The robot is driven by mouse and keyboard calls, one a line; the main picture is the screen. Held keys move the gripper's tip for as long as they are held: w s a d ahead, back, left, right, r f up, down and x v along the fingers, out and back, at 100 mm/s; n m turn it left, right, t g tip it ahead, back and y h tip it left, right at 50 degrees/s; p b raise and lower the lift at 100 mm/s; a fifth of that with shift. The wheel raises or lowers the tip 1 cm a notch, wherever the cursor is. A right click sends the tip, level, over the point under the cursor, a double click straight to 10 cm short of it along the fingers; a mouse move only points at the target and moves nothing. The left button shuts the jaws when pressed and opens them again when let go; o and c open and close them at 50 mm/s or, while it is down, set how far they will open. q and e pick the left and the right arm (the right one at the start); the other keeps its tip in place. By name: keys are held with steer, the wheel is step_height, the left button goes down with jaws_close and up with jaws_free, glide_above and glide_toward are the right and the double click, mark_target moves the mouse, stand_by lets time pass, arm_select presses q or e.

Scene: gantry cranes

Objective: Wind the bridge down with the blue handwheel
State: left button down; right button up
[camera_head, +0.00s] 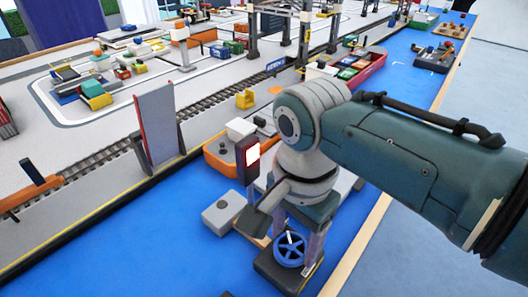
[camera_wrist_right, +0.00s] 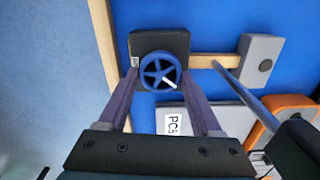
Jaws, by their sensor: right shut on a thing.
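The blue handwheel (camera_head: 289,250) sits on a dark base (camera_head: 268,268) on the blue surface, below my right arm. In the right wrist view the wheel (camera_wrist_right: 147,74) shows its spokes and a white peg (camera_wrist_right: 169,83). My right gripper (camera_head: 295,240) points down at it. In the wrist view its two fingers (camera_wrist_right: 161,80) stand on opposite sides of the wheel, shut on it. A tall grey panel with a red edge (camera_head: 158,125) stands upright beside the rails; it looks like the raised bridge. My left gripper is out of view.
A grey block with a knob (camera_head: 222,211) lies left of the wheel base. An orange boat (camera_head: 222,165) is behind. Blue surface at lower left is clear.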

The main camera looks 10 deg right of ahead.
steer(key=c, duration=0.6)
